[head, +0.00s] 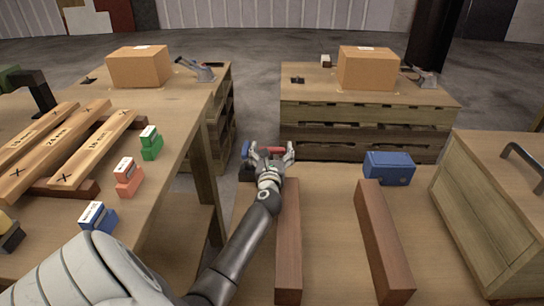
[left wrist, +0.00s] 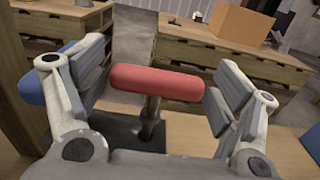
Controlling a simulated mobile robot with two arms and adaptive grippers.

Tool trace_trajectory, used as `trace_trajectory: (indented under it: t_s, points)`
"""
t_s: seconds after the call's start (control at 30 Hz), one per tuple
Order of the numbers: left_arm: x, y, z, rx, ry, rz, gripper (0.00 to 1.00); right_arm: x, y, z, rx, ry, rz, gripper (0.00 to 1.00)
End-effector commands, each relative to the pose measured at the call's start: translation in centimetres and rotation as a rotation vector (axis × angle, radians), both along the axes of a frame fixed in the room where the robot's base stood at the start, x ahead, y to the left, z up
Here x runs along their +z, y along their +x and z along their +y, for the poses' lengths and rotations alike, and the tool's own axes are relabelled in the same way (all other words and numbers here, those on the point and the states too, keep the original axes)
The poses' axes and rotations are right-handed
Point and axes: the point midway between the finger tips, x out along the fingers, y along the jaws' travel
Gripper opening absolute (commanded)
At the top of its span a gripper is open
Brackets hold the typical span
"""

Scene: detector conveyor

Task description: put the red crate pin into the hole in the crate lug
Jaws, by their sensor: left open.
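The red crate pin (head: 275,150) has a rounded red bar for a handle on a dark stem. In the left wrist view the red pin (left wrist: 155,82) stands upright, its stem's lower end at a dark base. My left gripper (head: 271,155) is open, with one finger on each side of the red handle. In the left wrist view a gap shows at the left finger; I cannot tell whether the right finger touches the handle. The crate lug and its hole are not clearly visible. My right gripper is out of view.
A blue handle (head: 246,149) stands just left of the red pin. Two brown beams (head: 383,240) lie on the near table. A blue box (head: 389,168) and a wooden crate (head: 480,225) with a dark handle are at the right. Planks and small labelled blocks occupy the left table.

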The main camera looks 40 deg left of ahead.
Motion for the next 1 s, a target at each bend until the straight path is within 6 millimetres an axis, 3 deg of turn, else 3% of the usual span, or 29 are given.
trace_trajectory:
  t_s: [0.33,0.63,1.0]
  points:
    - [0.01,0.81,0.68,0.0,0.0,0.0,0.87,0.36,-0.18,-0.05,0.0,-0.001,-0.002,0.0]
    - [0.0,0.8,0.67,0.0,0.0,0.0,0.51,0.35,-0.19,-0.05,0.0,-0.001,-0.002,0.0]
    - [0.26,0.8,0.67,0.0,0.0,0.0,0.49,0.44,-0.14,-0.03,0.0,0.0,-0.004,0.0]
